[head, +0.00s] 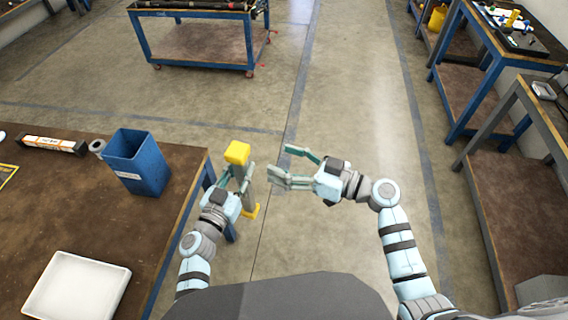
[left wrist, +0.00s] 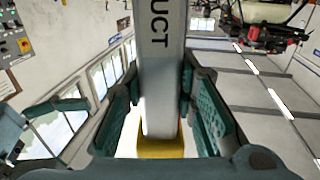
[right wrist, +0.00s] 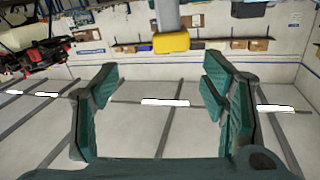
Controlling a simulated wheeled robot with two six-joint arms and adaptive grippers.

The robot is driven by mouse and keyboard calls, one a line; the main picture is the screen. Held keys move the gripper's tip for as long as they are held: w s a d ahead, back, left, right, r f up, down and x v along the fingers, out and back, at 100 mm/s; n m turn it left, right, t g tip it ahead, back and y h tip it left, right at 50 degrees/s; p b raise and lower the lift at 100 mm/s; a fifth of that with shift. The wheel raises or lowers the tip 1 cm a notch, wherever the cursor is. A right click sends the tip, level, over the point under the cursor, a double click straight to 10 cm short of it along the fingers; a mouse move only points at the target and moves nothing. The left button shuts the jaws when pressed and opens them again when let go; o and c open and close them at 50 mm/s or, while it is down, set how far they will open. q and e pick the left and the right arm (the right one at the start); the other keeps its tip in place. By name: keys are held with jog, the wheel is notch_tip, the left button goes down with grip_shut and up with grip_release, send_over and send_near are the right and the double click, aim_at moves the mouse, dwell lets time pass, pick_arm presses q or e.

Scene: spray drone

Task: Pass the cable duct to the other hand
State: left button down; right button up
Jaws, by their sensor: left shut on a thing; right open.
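The cable duct (head: 247,183) is a grey bar with yellow ends, held roughly upright beyond the table's right edge. My left gripper (head: 236,177) is shut on it, with a yellow end above the fingers. In the left wrist view the duct (left wrist: 160,60) stands between the fingers, with the letters "UCT" on it and a yellow end (left wrist: 160,148). My right gripper (head: 283,165) is open and empty, to the right of the duct and pointing left at it. In the right wrist view the duct's yellow end (right wrist: 171,42) shows beyond and above the open fingers, apart from them.
A brown table (head: 120,215) at the left bears a blue bin (head: 137,163), a white tray (head: 75,288), a labelled box (head: 50,145) and a grey roll (head: 98,147). Blue-framed workbenches stand at the back (head: 195,45) and right. The floor between is clear.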

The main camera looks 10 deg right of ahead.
aim_at(235, 151)
jog(key=w+a+n, duration=0.1)
jog(key=a, duration=0.2)
jog(key=w+a, duration=0.2)
jog(key=a, duration=0.2)
jog(key=w+a+n+y, duration=0.1)
jog(key=a, duration=0.3)
jog(key=shift+w+a+r+n+g, duration=0.2)
jog(key=shift+w+r+n+g, duration=0.1)
jog(key=shift+r+g, duration=0.1)
jog(key=shift+s+d, duration=0.1)
jog(key=shift+c, duration=1.4)
jog(key=c, duration=1.2)
pick_arm(q)
jog(key=c, duration=1.2)
grip_release()
